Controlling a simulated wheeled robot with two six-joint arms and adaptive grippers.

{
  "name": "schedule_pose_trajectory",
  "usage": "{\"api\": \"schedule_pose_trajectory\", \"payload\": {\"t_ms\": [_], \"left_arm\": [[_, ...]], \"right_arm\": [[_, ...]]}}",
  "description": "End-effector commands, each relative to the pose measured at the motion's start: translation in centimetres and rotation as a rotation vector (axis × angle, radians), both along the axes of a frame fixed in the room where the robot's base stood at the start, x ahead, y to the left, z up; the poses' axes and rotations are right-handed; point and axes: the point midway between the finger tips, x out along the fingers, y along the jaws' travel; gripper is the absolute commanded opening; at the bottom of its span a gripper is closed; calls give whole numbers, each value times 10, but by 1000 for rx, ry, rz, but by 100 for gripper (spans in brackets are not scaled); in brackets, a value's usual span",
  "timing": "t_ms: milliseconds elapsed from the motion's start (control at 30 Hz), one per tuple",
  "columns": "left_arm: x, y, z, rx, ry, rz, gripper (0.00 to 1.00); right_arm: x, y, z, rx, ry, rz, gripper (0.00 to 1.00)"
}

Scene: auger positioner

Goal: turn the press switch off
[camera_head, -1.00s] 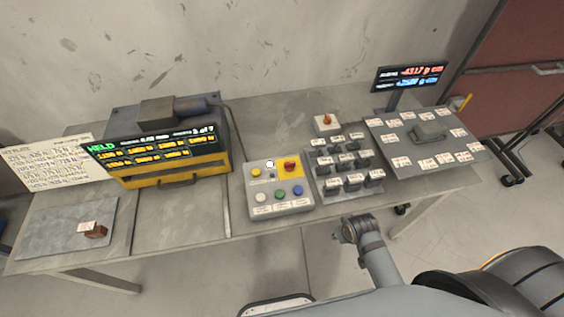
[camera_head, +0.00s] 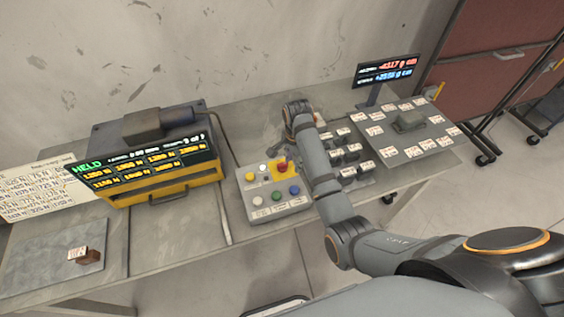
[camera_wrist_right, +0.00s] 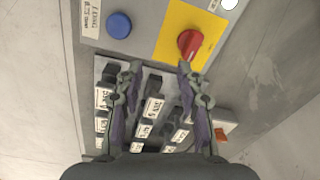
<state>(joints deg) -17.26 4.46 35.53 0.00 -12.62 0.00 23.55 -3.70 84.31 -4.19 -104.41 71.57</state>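The control box (camera_head: 245,200) stands mid-table with a red knob (camera_head: 283,167) on a yellow plate. The wrist view shows this red knob (camera_wrist_right: 190,42) just beyond the right fingertip. A small white box with an orange-red switch (camera_wrist_right: 221,134) lies right of the fingers in the wrist view; in the head view my arm mostly hides it. I cannot tell which of the two is the press switch. My right gripper (camera_wrist_right: 160,68) is open and empty, above the black weights beside the control box. In the head view the right gripper (camera_head: 288,143) is partly hidden by its wrist. My left gripper is not in view.
Several labelled black weights (camera_head: 353,152) stand right of the control box, close under my right arm. A yellow-fronted machine with a display (camera_head: 150,165) stands left. A plate with labels (camera_head: 385,150) and a readout screen (camera_head: 388,70) are at the right.

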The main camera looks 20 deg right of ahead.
Motion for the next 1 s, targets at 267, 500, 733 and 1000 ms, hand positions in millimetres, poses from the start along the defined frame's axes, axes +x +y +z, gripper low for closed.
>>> {"api": "schedule_pose_trajectory", "payload": {"t_ms": [267,500,733,1000], "left_arm": [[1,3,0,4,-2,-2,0],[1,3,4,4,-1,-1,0],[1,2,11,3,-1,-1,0],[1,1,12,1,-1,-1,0]], "right_arm": [[43,26,51,18,59,-286,38],[42,26,40,17,64,-293,38],[41,26,-8,18,64,-292,38],[42,25,-48,18,60,-291,38]]}}
